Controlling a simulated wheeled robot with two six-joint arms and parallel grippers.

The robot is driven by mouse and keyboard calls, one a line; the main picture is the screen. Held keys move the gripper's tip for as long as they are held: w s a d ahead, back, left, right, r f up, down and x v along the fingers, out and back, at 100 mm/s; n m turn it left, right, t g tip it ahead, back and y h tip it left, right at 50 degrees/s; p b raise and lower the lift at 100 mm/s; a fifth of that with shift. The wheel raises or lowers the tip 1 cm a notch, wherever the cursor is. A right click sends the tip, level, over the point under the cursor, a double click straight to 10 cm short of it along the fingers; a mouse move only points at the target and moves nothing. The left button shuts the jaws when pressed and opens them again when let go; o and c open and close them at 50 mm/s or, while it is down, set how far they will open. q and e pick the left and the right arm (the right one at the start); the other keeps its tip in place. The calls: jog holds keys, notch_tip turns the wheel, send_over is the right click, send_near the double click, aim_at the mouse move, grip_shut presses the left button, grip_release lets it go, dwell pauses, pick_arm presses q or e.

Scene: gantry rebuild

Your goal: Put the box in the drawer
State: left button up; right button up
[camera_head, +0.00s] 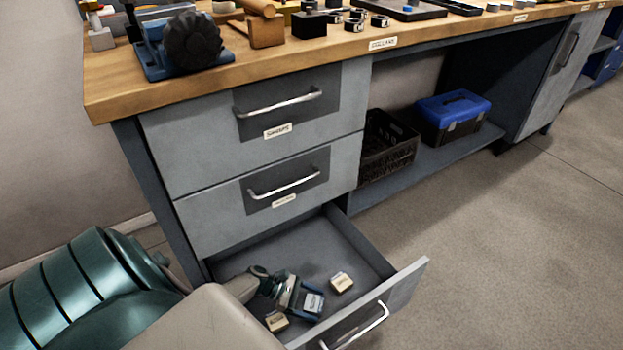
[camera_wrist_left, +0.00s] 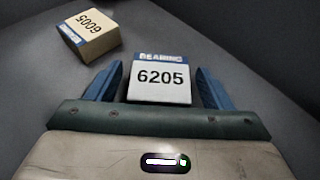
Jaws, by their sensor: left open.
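The bottom drawer (camera_head: 352,245) is pulled open, and my left gripper (camera_head: 309,300) is down inside it. A small white-and-blue box marked 6205 (camera_wrist_left: 160,80) lies between the blue fingers of my left gripper (camera_wrist_left: 158,88). The fingers are open, with a narrow gap showing on each side of the box. The box also shows between the fingers in the head view (camera_head: 313,303). My right gripper is not in view.
Two other small boxes lie in the drawer, one farther right (camera_head: 341,282) and one near the front left (camera_head: 277,322). A box marked 6005 (camera_wrist_left: 88,35) shows in the wrist view. Two closed drawers (camera_head: 285,185) are above. The workbench top (camera_head: 220,80) holds tools.

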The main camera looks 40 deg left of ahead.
pick_arm(q)
jog(key=shift+s, duration=0.1)
jog(key=shift+s+a+r+p, duration=0.15)
jog(key=shift+a+r+p, duration=0.05)
jog(key=shift+p, duration=0.15)
jog(key=p+v, duration=0.1)
jog(key=v, duration=0.6)
